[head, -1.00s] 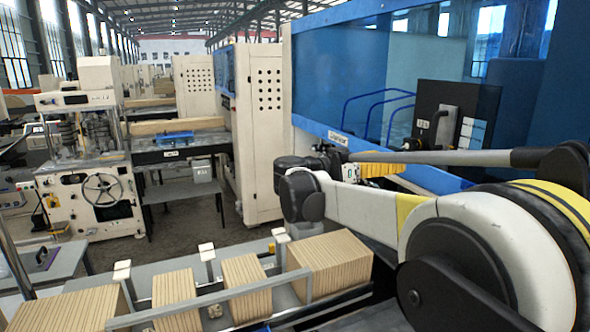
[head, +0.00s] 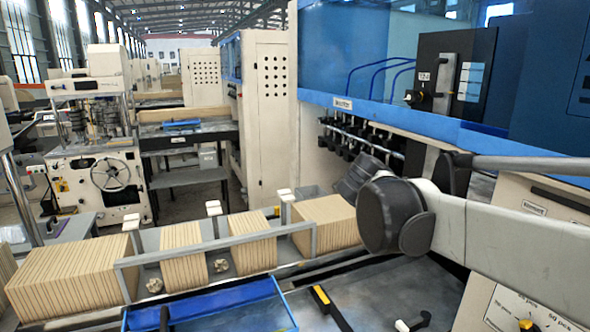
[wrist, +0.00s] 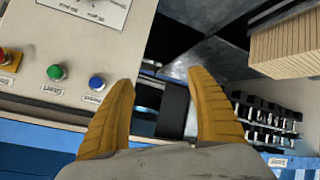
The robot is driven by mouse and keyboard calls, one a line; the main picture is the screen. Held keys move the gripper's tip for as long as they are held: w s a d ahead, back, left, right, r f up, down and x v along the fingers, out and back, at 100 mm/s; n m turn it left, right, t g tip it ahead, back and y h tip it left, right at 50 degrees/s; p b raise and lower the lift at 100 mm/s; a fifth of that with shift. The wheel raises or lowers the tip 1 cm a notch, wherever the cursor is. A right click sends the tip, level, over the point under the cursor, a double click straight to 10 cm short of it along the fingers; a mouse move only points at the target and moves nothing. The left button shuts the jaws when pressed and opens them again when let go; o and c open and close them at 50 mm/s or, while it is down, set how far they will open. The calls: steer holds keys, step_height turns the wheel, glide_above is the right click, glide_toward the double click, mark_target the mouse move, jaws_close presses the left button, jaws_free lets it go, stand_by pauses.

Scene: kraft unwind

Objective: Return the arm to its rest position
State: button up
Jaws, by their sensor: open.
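My gripper (wrist: 163,105) shows in the wrist view as two yellow ribbed fingers, spread apart with nothing between them. Beyond the fingertips lie a dark machine surface and a black block. In the head view my white arm with dark joints reaches in from the right, in front of the blue machine (head: 440,115). The gripper itself cannot be made out in the head view; the arm's dark joint stands near the middle right.
A control panel with a green button (wrist: 56,72) and a blue button (wrist: 97,82) lies left of the fingers. Stacked kraft boards (head: 180,252) stand in a railed rack (head: 130,262). A blue tray (head: 215,305) is at the front. A grey-floored aisle runs behind the rack.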

steer(key=s+a+f+n+y+b, duration=0.2)
steer(key=s+f+b, duration=0.3)
steer(key=f, duration=0.6)
steer(key=s+a+f+n+t+y+b, duration=0.1)
steer(key=s+a+f+y+b, duration=0.3)
steer(key=s+f, duration=0.5)
steer(key=s+a+f+n+y+b, duration=0.3)
steer(key=s+f+b, duration=0.3)
steer(key=f, duration=0.9)
steer(key=shift+s+a+y+b, duration=0.3)
steer(key=shift+s+b, duration=0.1)
steer(key=shift+b, duration=0.8)
